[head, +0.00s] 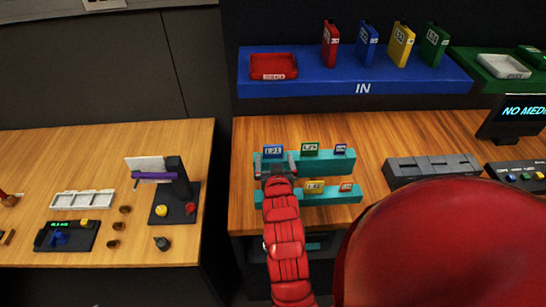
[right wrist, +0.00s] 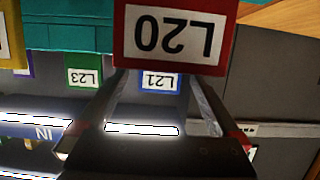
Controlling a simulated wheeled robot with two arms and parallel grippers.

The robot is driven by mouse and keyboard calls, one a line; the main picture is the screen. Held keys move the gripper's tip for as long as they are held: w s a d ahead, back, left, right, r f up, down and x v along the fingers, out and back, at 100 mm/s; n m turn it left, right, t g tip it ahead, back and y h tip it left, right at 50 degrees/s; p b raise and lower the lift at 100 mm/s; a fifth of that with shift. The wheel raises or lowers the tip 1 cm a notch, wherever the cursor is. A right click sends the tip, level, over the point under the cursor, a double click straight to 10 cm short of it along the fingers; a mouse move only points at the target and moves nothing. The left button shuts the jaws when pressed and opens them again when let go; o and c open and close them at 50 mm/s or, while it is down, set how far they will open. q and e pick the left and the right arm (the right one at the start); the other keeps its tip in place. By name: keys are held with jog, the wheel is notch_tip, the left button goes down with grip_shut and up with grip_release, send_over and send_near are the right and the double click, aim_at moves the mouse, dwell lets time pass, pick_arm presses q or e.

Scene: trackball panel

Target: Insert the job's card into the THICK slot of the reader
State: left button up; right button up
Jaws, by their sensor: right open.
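Cards stand in a teal two-step rack (head: 330,197). The back step holds a blue-framed L21 card (head: 273,151), a green-framed card (head: 310,148) and a small blue card (head: 341,149). The front step shows a yellow card (head: 314,186) and a small red card (head: 346,187). My right gripper (head: 276,166) is open at the rack's left end. In the right wrist view, a red-framed L20 card (right wrist: 170,38) appears upside down just ahead of the open fingers (right wrist: 158,85). It is hidden in the head view. A grey slotted block (head: 432,170), apparently the reader, stands right of the rack. My left gripper is not in view.
A blue IN shelf (head: 300,88) behind holds a red tray (head: 273,66) and several coloured cases. A screen (head: 515,120) and a button console (head: 520,176) stand at the right. Wood is clear between rack and grey block. A separate table (head: 100,150) at left holds small equipment.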

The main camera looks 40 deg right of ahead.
aim_at(273, 153)
jog(key=p+x, duration=0.1)
jog(key=x, duration=0.2)
jog(key=shift+w+r+p, duration=0.1)
jog(key=shift+p, duration=0.3)
jog(key=shift+w+d+f, duration=0.3)
jog(key=shift+w, duration=0.2)
jog(key=c, duration=1.3)
jog(key=shift+r, duration=0.1)
